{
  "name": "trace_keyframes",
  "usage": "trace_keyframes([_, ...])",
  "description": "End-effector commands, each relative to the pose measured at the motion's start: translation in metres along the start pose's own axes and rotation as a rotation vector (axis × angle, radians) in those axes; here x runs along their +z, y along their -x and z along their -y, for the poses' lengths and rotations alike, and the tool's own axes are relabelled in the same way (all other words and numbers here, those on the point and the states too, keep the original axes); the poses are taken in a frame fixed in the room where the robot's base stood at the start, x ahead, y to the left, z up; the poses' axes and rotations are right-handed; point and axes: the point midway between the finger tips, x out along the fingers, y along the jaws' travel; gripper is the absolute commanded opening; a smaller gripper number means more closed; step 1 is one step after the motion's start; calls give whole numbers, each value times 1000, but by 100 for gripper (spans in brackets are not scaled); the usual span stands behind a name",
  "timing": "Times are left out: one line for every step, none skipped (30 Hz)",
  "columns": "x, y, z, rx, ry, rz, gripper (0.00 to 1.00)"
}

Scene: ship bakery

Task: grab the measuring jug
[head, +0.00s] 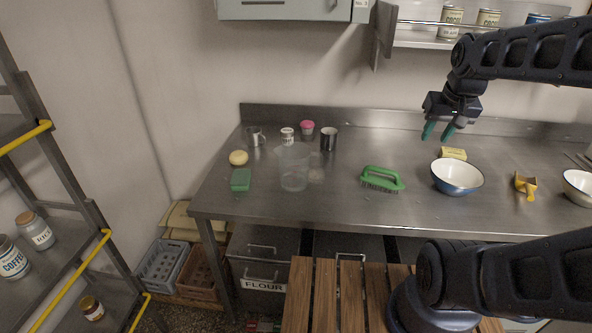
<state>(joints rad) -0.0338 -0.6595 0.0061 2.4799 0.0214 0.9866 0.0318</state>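The measuring jug (294,170) is clear and stands upright on the steel counter, left of the middle in the head view. My gripper (437,132) hangs above the back of the counter, well to the right of the jug. Its two green-tipped fingers point down and are apart, with nothing between them.
A green brush (382,179) lies between the jug and a blue bowl (457,177). Behind the jug stand a steel mug (256,137), a small tin (287,136), a pink-topped cup (307,128) and a dark mug (329,139). A green sponge (241,180) lies left.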

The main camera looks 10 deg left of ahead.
Motion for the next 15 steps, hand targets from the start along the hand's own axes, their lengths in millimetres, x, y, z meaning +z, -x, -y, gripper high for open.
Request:
trace_keyframes([-10,-3,6,-8,1,26,34])
trace_keyframes([-16,-4,9,-12,0,39,34])
trace_keyframes([-23,-6,14,-18,-2,59,34])
trace_keyframes([-28,-8,17,-23,-3,73,34])
trace_keyframes([-33,-10,21,-27,-5,87,34])
trace_keyframes([-40,-12,26,-32,-7,106,34])
trace_keyframes([-46,-14,30,-36,-8,119,34])
trace_keyframes([-50,-17,34,-39,-9,134,34])
trace_keyframes([-57,-20,39,-43,-11,153,34])
trace_keyframes([-62,-22,43,-46,-12,168,34])
trace_keyframes([-67,-25,47,-48,-13,182,34])
trace_keyframes([-74,-28,53,-52,-14,200,34])
trace_keyframes([-78,-32,58,-55,-16,215,34])
trace_keyframes([-83,-34,62,-57,-17,229,34])
trace_keyframes([-89,-39,68,-59,-18,249,34])
